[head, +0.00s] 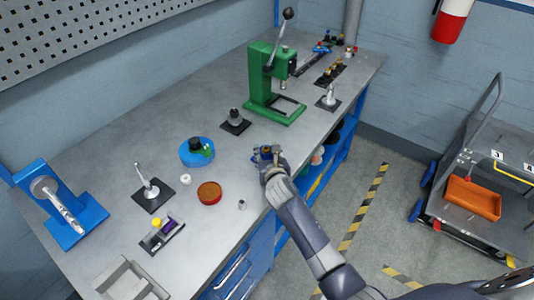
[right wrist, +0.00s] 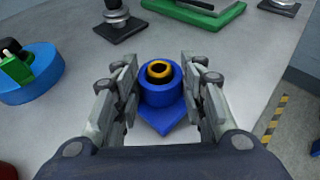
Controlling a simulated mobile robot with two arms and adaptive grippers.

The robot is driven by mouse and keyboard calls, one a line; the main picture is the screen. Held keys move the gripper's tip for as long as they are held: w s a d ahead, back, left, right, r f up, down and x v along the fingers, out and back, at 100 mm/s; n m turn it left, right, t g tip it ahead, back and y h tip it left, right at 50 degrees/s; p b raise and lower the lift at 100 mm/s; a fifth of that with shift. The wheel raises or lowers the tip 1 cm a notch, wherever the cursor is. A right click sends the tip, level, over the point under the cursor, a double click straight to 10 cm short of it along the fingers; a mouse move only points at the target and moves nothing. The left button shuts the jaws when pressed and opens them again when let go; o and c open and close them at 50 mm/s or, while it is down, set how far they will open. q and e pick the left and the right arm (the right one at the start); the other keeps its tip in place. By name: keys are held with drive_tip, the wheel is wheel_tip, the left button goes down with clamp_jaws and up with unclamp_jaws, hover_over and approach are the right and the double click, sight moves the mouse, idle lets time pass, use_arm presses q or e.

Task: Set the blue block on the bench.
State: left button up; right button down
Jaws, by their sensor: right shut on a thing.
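The blue block (right wrist: 162,98) shows in the right wrist view as a dark blue round body on a pointed blue base, with an orange ring around a dark hole on top. It sits between the two fingers of my right gripper (right wrist: 160,92), which is shut on it. In the head view my right gripper (head: 266,154) is over the bench (head: 225,225) near its front edge, and the block is mostly hidden there. I cannot tell whether the block's underside touches the bench. My left gripper is in neither view.
A green press (head: 275,85) stands behind the gripper. A blue round dish (head: 185,157), a red-brown round dish (head: 209,193) and a small metal cylinder (head: 242,205) lie to the left. Bare bench surrounds the gripper's left side. A cart (head: 510,205) stands on the floor at right.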

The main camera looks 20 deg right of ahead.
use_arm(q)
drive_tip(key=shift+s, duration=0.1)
use_arm(e)
drive_tip(key=shift+w+f, duration=0.1)
drive_tip(key=shift+f, duration=0.15)
drive_tip(key=c, duration=1.1)
unclamp_jaws()
drive_tip(key=shift+f, duration=0.1)
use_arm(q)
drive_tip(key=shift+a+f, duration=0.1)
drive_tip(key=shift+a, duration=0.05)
use_arm(e)
drive_tip(key=shift+o, duration=0.5)
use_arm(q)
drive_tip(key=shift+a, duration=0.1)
use_arm(e)
drive_tip(key=shift+r, duration=0.25)
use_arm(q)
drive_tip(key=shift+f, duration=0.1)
use_arm(e)
drive_tip(key=v, duration=1.2)
drive_tip(key=shift+f, duration=0.1)
